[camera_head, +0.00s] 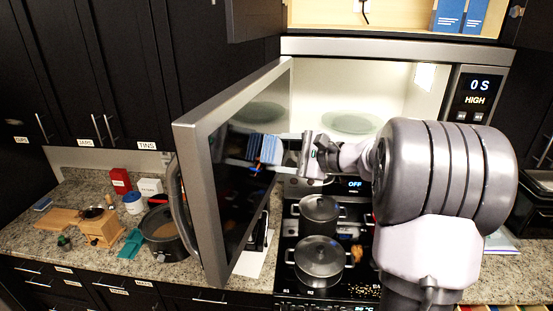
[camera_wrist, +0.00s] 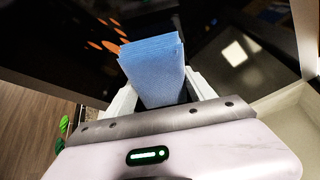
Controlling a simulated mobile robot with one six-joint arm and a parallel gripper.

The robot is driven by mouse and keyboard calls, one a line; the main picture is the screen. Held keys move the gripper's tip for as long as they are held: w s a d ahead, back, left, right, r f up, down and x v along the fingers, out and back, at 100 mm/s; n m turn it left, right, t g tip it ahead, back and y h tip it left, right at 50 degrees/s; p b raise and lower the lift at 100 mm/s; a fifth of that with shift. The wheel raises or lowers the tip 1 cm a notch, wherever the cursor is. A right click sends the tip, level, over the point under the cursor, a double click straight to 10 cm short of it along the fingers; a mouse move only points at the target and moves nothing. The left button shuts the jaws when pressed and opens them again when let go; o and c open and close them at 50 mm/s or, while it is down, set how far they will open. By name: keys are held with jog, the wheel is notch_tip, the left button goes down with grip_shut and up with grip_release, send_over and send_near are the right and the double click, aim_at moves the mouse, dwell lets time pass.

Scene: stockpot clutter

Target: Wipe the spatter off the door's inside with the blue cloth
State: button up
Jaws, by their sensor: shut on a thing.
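The microwave door (camera_head: 225,190) stands wide open, its dark glass inside face turned toward my arm. My gripper (camera_head: 283,152) is shut on the folded blue cloth (camera_head: 265,148) and holds it at the upper part of this face. In the wrist view the cloth (camera_wrist: 152,70) stands out between the two light fingers. Orange spatter (camera_wrist: 100,44) shows as several streaks and spots on the dark door, left of and beyond the cloth. I cannot tell whether the cloth touches the glass. Part of the door is hidden behind the cloth.
The lit microwave cavity (camera_head: 350,90) holds a glass plate (camera_head: 351,123). Below are two lidded pots (camera_head: 319,258) on the stove. A dark pot (camera_head: 163,232), a grinder (camera_head: 100,228) and small containers crowd the left counter. Dark cabinets hang above it.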

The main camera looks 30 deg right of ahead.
aim_at(276, 161)
jog(key=shift+w+d+f, duration=0.1)
jog(key=shift+w+d, duration=0.35)
jog(key=shift+f+b, duration=0.1)
jog(key=shift+b, duration=0.3)
jog(key=s+a+b, duration=0.2)
jog(key=b, duration=0.1)
jog(key=shift+s+a, duration=0.35)
jog(key=shift+s+a+b, duration=0.3)
jog(key=shift+s+b, duration=0.1)
jog(key=shift+b, duration=0.15)
jog(key=shift+s+a+b, duration=0.75)
jog(key=shift+s+a, duration=0.3)
jog(key=shift+s+a+b, duration=0.2)
jog(key=shift+b, duration=0.2)
jog(key=shift+s+a+r+b, duration=0.2)
jog(key=shift+s+a+b, duration=0.35)
jog(key=shift+s+a, duration=0.4)
jog(key=shift+d, duration=0.1)
jog(key=shift+w, duration=0.1)
